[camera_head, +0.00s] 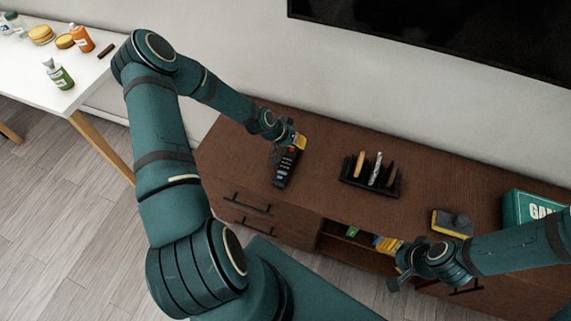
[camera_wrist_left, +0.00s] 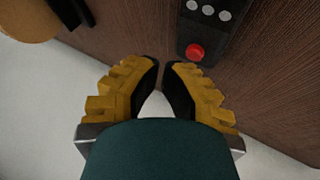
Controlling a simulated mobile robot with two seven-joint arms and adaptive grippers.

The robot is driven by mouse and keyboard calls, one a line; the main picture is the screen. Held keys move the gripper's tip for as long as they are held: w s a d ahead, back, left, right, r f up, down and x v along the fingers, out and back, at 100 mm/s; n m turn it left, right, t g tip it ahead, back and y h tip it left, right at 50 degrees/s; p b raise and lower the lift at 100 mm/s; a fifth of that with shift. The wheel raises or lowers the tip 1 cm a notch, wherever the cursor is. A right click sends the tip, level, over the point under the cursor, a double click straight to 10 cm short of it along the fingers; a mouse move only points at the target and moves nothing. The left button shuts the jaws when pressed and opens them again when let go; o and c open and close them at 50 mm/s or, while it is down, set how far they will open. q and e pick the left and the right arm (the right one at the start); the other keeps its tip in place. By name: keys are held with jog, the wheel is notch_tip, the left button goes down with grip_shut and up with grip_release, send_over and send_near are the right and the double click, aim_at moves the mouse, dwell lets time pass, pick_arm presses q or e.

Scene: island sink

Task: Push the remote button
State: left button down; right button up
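The remote (camera_head: 286,170) is a dark slab with a red button and pale buttons, lying on the brown cabinet top (camera_head: 330,205). In the left wrist view the end of the remote (camera_wrist_left: 208,22) shows at the top, with its red button (camera_wrist_left: 195,52) just above and right of my fingertips. My left gripper (camera_head: 299,142), with yellow and black fingers, is at the remote's far end. In the wrist view its fingertips (camera_wrist_left: 161,63) are nearly together, with nothing between them. Contact with the button cannot be made out. My right gripper (camera_head: 387,244) is in front of the cabinet, away from the remote.
A dark rack (camera_head: 369,180) with upright items stands right of the remote. A yellow and dark block (camera_head: 452,223) and a green game box (camera_head: 527,207) are farther right. A television (camera_head: 430,30) hangs behind. A white table (camera_head: 40,75) with food and bottles is at left.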

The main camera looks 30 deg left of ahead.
pick_arm(q)
jog(key=shift+r, duration=0.15)
notch_tip(320, 180, up, 6)
jog(key=p, duration=0.3)
jog(key=shift+p, duration=0.3)
dwell(0.4)
jog(key=s+d+g+h, duration=0.1)
jog(key=s+d, duration=0.2)
jog(key=d, duration=0.4)
jog(key=s+d+g, duration=0.1)
jog(key=s+d, duration=0.2)
jog(key=d, duration=0.4)
jog(key=s+d+g, duration=0.1)
jog(key=s+d, duration=0.2)
jog(key=s, duration=0.3)
jog(key=s+d+g+y, duration=0.1)
jog(key=s+d, duration=0.2)
jog(key=s, duration=0.3)
jog(key=shift+s+d+r, duration=0.25)
jog(key=shift+s+d, duration=0.1)
jog(key=shift+d, duration=0.05)
